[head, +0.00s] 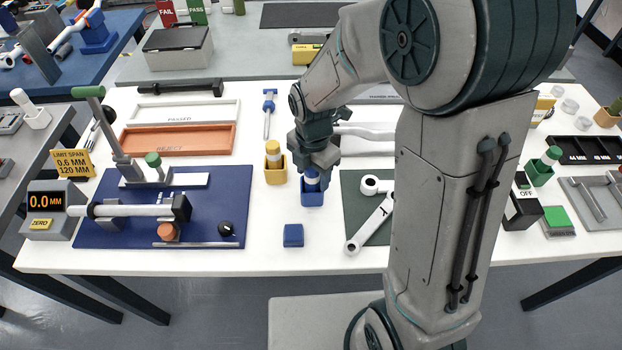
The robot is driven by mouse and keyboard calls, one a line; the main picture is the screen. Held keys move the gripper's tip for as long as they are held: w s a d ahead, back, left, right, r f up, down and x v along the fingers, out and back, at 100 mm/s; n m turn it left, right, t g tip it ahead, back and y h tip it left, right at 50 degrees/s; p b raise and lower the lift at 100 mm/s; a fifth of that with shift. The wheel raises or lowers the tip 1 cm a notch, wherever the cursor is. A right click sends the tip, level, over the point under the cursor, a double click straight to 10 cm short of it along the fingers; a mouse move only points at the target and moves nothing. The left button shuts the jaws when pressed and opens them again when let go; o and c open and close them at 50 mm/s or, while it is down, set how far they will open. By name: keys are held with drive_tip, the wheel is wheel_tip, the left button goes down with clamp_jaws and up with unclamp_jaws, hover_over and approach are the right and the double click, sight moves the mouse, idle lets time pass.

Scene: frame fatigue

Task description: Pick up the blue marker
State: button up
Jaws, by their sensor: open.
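The blue marker (311,179) stands upright in a small blue holder (312,198) near the middle of the white table. Only a short blue part with a pale band shows; my gripper hides its upper end. My gripper (313,174) is open and points down right over the marker, with its fingers close about the marker's top. I cannot tell whether the fingers touch it.
A yellow marker (273,154) in a yellow holder stands close on the left. A blue block (293,235) lies in front. A dark green mat (354,183) with grey link parts is close on the right. A blue mat (125,237) with a measuring fixture lies left.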

drive_tip(key=c, duration=1)
drive_tip(key=shift+c, duration=0.2)
drive_tip(key=shift+r, duration=0.1)
wheel_tip(320, 180, up, 10)
drive_tip(key=shift+f, duration=0.1)
drive_tip(key=shift+o, duration=0.6)
clamp_jaws()
